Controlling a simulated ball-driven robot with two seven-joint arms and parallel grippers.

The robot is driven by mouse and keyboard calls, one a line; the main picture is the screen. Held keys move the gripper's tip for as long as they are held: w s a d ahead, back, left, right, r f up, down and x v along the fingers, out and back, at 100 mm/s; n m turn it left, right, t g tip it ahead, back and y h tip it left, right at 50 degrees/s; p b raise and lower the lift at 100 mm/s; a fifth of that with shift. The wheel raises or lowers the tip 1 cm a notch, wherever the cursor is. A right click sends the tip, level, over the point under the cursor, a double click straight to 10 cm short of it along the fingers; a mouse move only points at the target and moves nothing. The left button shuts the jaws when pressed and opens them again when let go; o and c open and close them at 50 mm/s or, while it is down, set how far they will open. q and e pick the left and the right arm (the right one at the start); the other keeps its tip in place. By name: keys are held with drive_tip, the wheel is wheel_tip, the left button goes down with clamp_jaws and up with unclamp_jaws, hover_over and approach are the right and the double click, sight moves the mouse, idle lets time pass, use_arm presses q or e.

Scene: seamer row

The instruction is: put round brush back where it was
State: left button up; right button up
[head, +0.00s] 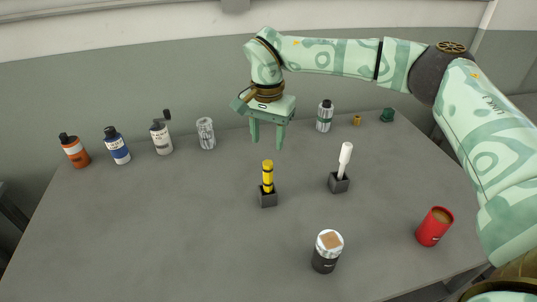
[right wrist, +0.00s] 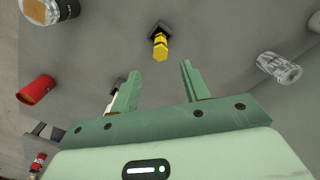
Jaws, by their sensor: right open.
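Two slim upright things stand in dark grey block holders: a yellow one with a dark band (head: 267,172) and a white one with a rounded, wider top (head: 345,158). I cannot tell for sure which is the round brush. My right gripper (head: 267,146) is open and empty, pointing down above the table behind the yellow thing. In the right wrist view, the yellow thing (right wrist: 160,47) shows beyond the gap between the open fingers (right wrist: 160,72), apart from them. The white thing is partly hidden behind one finger there. My left gripper is out of view.
Bottles and a clear jar (head: 206,133) line the back left. A grey can (head: 324,116), brass piece (head: 357,120) and green piece (head: 387,115) stand at back right. A red tub (head: 435,226) and black-and-white can (head: 328,251) stand in front. The left front table is clear.

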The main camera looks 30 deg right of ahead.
wheel_tip(320, 180, up, 4)
idle(0.7)
